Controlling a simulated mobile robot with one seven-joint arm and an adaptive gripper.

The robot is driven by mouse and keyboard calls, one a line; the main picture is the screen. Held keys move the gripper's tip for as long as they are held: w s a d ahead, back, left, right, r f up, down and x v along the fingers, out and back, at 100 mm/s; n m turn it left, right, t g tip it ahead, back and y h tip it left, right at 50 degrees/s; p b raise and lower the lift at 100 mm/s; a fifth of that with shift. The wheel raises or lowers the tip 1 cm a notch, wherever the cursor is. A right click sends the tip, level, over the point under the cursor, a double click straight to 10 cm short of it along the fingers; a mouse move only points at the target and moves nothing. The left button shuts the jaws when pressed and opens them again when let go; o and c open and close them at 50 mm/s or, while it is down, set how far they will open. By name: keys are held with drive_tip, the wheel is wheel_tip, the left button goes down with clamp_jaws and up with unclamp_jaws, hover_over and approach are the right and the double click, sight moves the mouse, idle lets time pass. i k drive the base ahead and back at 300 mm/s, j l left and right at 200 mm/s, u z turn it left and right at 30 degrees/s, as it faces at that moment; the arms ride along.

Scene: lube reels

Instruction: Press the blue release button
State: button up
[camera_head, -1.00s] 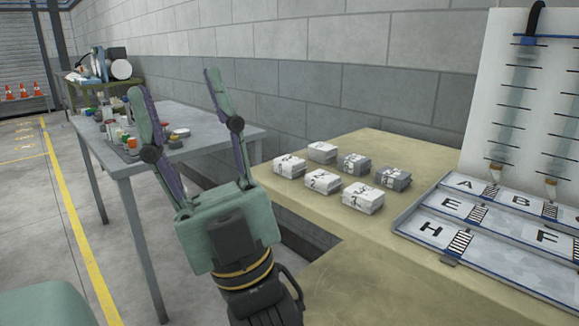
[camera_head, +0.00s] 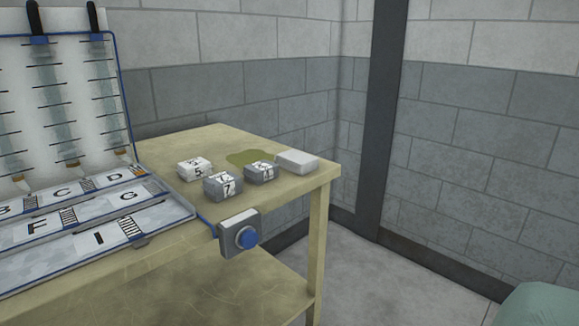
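The blue release button (camera_head: 247,237) is a round blue cap on a small grey box (camera_head: 228,248). The box is fixed at the front edge of the wooden table, at the right end of the lettered tray. The button faces outward from the table and nothing covers it. My gripper is out of view now. A green rounded shape shows at the bottom right corner, and I cannot tell whether it is part of me.
The lettered tray (camera_head: 186,218) and a white board (camera_head: 62,100) with vertical tubes stand at left. Several small numbered blocks, one a grey block marked 7 (camera_head: 223,186), and a blank pale block (camera_head: 297,161) lie on the table (camera_head: 329,172).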

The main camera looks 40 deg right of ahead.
sight(248, 239)
drive_tip(key=k+j+z, duration=0.4)
drive_tip(key=k, duration=0.2)
drive_tip(key=z, duration=3.05)
drive_tip(key=u, duration=2.75)
